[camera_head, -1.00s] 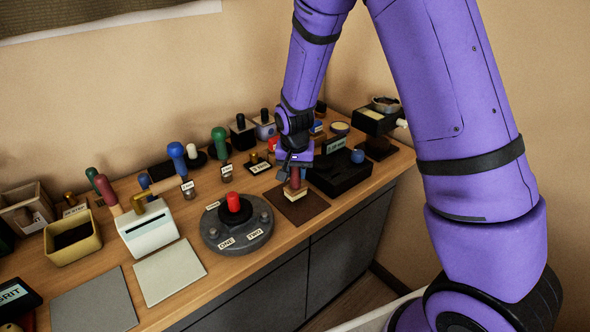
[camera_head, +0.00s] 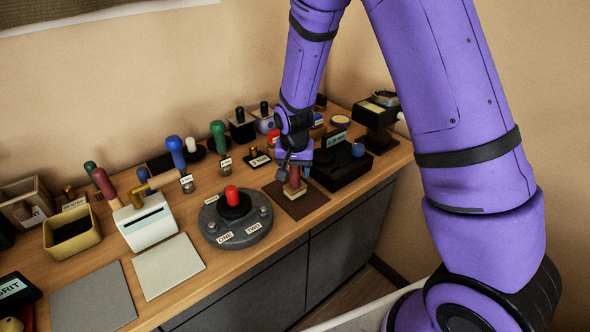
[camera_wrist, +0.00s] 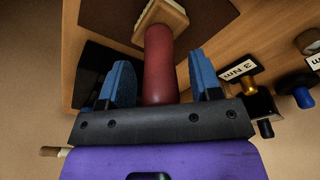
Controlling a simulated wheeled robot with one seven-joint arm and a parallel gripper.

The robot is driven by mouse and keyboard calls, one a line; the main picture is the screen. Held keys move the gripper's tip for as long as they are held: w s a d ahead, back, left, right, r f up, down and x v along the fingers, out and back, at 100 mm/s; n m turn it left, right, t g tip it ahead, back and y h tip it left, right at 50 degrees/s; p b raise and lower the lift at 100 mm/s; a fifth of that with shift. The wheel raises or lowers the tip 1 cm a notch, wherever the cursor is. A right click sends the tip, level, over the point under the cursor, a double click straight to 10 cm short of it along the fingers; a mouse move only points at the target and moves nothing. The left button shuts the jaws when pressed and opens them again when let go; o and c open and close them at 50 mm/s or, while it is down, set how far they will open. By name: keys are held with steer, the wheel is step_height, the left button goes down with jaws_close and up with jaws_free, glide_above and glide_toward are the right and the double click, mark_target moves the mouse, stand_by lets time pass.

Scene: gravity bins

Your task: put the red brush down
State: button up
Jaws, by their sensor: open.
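The red brush stands upright on a dark brown mat (camera_head: 298,203) on the bench, its pale block and bristles down. Its red handle (camera_head: 295,178) points up below my gripper (camera_head: 293,172). In the wrist view the red handle (camera_wrist: 160,65) lies between the two blue fingers of my gripper (camera_wrist: 161,84), with gaps on both sides. The brush's pale block (camera_wrist: 160,20) shows at the top of that view, against the brown mat (camera_wrist: 205,12). My gripper is open around the handle.
A black box (camera_head: 340,170) stands close right of the mat. A round grey base (camera_head: 235,222) with a red knob stands to its left. Several stamps and handled tools line the back. The bench's front edge is close to the mat.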

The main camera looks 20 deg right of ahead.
mark_target(294, 189)
step_height(294, 189, up, 12)
steer(key=s, duration=0.2)
steer(key=s+d+r+n+t+y, duration=0.15)
steer(key=s+d+r, duration=0.25)
steer(key=s+r, duration=0.85)
steer(key=s+d+r+n+t, duration=0.1)
steer(key=s+r+n, duration=0.1)
steer(key=s, duration=0.5)
steer(key=s+d+r+n+t, duration=0.1)
steer(key=s+d+r+n, duration=0.1)
steer(key=s+r, duration=0.3)
steer(key=s, duration=0.3)
steer(key=shift+r+h, duration=0.2)
steer(key=shift+h, duration=0.15)
steer(key=shift+o, duration=0.4)
steer(key=shift+w+a, duration=0.1)
